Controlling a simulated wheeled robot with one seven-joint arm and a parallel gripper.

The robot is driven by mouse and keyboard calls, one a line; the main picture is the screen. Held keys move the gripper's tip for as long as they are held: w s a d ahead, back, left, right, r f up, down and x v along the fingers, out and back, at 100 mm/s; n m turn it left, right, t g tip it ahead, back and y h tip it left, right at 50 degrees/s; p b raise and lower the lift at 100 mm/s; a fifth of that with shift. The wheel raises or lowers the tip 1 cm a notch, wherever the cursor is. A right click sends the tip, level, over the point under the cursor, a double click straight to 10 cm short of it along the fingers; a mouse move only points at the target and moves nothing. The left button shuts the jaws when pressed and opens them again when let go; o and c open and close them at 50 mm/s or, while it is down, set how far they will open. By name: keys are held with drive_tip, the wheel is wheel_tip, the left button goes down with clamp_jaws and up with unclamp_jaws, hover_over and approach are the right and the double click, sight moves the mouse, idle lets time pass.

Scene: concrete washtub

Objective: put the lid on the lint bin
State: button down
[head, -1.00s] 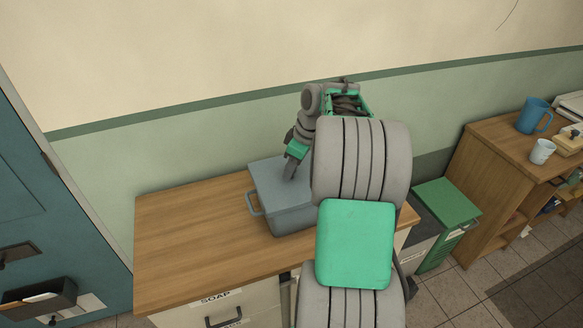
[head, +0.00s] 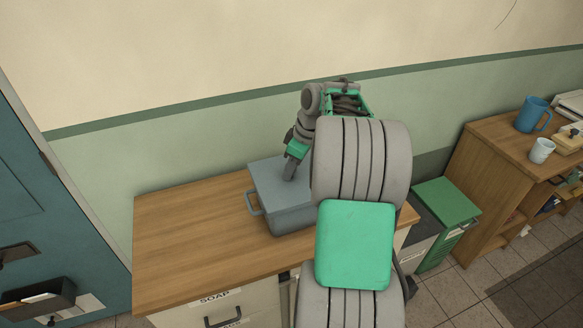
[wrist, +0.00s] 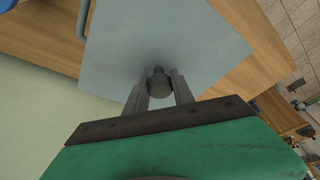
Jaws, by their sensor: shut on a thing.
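The lint bin (head: 290,219) is a grey-blue box with a side handle, standing on the wooden counter. The flat grey-blue lid (head: 269,179) lies over the bin's top; whether it is fully seated I cannot tell, as my arm hides the right side. In the wrist view the lid (wrist: 203,45) fills the middle, with a small round knob (wrist: 159,85) at its centre. My gripper (wrist: 158,90) is shut on this knob, one finger on each side. In the head view my gripper (head: 289,172) points down at the lid's top.
The wooden counter (head: 190,240) is clear to the left of the bin, with a drawer marked SOAP below. A green-topped bin (head: 446,205) stands on the floor to the right. A shelf unit at far right holds a blue jug (head: 531,114) and a white cup (head: 541,150).

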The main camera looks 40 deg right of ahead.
drive_tip(key=shift+f+b, duration=0.7)
drive_tip(key=shift+f, duration=0.05)
idle(0.7)
idle(0.3)
drive_tip(key=c, duration=1)
unclamp_jaws()
drive_tip(key=shift+o, duration=0.4)
drive_tip(key=o, duration=0.4)
drive_tip(key=shift+r, duration=0.1)
drive_tip(key=shift+r+p, duration=2.7)
drive_tip(key=shift+r, duration=0.8)
drive_tip(key=shift+f, duration=0.1)
